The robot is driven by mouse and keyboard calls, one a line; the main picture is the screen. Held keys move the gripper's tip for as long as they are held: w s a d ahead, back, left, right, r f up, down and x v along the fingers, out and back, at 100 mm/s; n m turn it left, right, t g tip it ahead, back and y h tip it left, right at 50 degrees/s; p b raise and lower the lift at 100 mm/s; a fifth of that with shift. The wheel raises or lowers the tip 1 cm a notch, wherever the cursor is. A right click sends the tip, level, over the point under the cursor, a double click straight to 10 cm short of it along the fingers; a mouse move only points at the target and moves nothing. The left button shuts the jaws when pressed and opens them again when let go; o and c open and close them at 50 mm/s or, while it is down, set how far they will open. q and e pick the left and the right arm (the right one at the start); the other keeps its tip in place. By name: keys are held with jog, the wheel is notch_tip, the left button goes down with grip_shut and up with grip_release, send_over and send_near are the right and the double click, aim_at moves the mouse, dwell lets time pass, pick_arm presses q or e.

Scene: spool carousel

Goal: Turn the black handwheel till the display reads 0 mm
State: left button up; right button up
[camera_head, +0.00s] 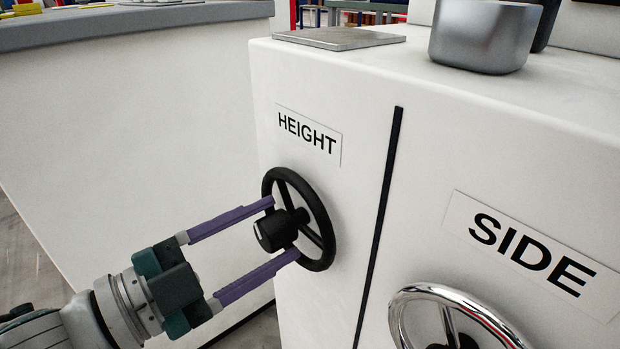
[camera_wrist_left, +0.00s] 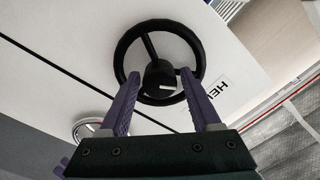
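The black handwheel (camera_head: 322,222) is on the white cabinet's front, below the HEIGHT label (camera_head: 309,134). It also shows in the left wrist view (camera_wrist_left: 147,25), with its black hub knob (camera_wrist_left: 159,76) and a white mark on it. My left gripper (camera_head: 285,228) is open. Its two purple fingers reach to the wheel, one on each side of the hub, with the tips at or close to the rim. I cannot tell whether they touch it. The left wrist view shows the fingers apart on both sides of the hub (camera_wrist_left: 166,92). No display is in view. My right gripper is not in view.
A chrome handwheel (camera_head: 420,291) sits lower right under the SIDE label (camera_head: 534,248). A black vertical strip (camera_head: 379,226) runs between the two wheels. A metal container (camera_head: 484,38) and a flat plate (camera_head: 340,38) are on the cabinet top. A white counter (camera_head: 130,120) stands at left.

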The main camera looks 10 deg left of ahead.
pick_arm(q)
jog(key=shift+o, duration=0.9)
jog(key=p+v, duration=0.1)
jog(key=v, duration=0.9)
jog(key=shift+p, duration=0.3)
